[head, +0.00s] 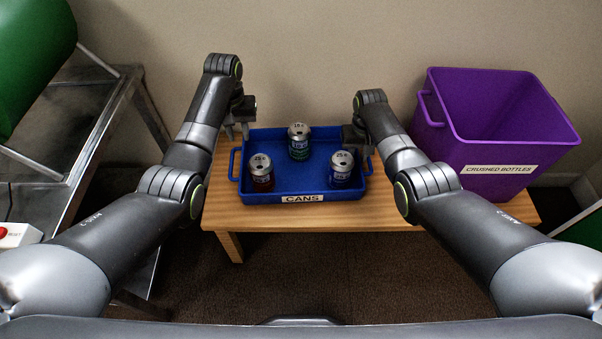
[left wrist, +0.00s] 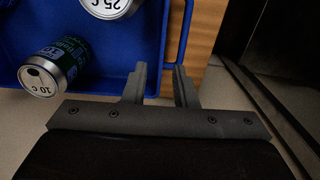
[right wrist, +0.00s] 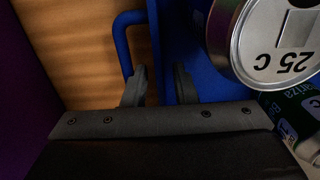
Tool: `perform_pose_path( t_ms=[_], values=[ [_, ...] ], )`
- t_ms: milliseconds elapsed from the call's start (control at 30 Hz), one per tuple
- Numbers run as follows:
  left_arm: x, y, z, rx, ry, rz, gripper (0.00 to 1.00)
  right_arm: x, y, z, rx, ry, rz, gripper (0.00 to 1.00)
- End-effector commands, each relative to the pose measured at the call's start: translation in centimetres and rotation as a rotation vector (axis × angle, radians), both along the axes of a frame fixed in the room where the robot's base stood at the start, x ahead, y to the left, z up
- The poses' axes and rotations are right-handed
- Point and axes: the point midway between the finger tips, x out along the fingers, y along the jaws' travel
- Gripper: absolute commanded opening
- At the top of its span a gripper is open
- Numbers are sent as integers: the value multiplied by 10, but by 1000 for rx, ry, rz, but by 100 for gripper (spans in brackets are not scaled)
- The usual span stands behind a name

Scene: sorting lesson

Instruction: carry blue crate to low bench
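The blue crate (head: 222,196), labelled CANS, appears to rest on a low wooden bench (head: 400,212). It holds three upright cans: a red one (head: 261,175), a green one (head: 299,143) and a blue one (head: 341,170). My left gripper (head: 236,128) is at the crate's left end. My right gripper (head: 358,142) is at the right end. In the right wrist view its fingers (right wrist: 160,86) are apart beside the crate wall and handle. Contact is not clear in either view.
A purple bin (head: 490,120), labelled CRUSHED BOTTLES, stands on the bench's right part, close to my right arm. A metal table (head: 75,120) with a green object (head: 30,60) stands at left. The wall is close behind; open carpet (head: 320,270) lies in front.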

Motion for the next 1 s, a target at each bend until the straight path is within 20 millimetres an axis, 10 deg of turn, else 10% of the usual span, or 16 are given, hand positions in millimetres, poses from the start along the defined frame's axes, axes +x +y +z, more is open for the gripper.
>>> perform_pose_path(
  t_ms=[1000],
  values=[
    [0, 0, 3, 0, 0, 0, 25, 0, 0, 119, 0, -1, 0, 25]
  ],
)
